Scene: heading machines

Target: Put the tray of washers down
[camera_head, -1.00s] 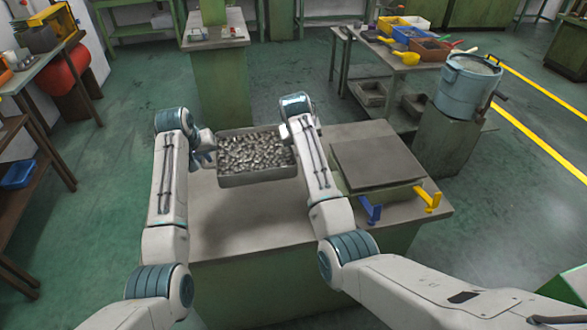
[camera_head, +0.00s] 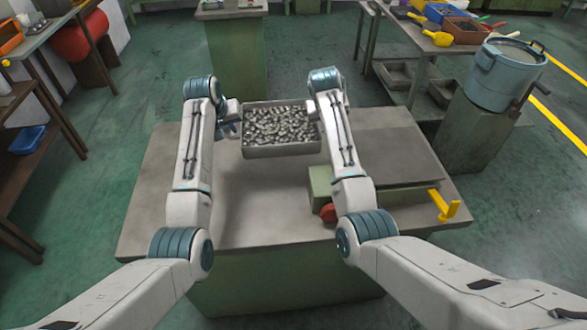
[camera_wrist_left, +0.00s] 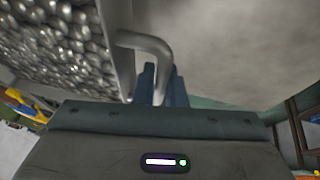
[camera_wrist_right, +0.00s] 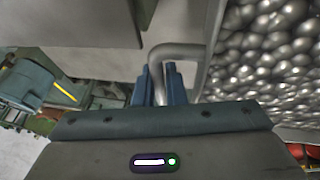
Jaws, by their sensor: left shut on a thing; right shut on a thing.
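A grey metal tray (camera_head: 282,151) full of shiny washers (camera_head: 280,125) is held level between my two arms, over the grey-topped bench (camera_head: 255,215). My left gripper (camera_head: 232,120) is at the tray's left end; in the left wrist view its blue fingers (camera_wrist_left: 160,84) are shut on the bent tray handle (camera_wrist_left: 150,45). My right gripper is mostly hidden by its arm in the head view; in the right wrist view its fingers (camera_wrist_right: 160,84) are shut on the other handle (camera_wrist_right: 180,50). I cannot tell exactly how high the tray is above the bench.
A flat dark plate (camera_head: 395,155) on a green block with a yellow lever (camera_head: 443,205) and a red knob (camera_head: 328,212) takes the bench's right side. The bench is clear to the left and front. A blue pot (camera_head: 503,75) stands on a green pedestal beyond.

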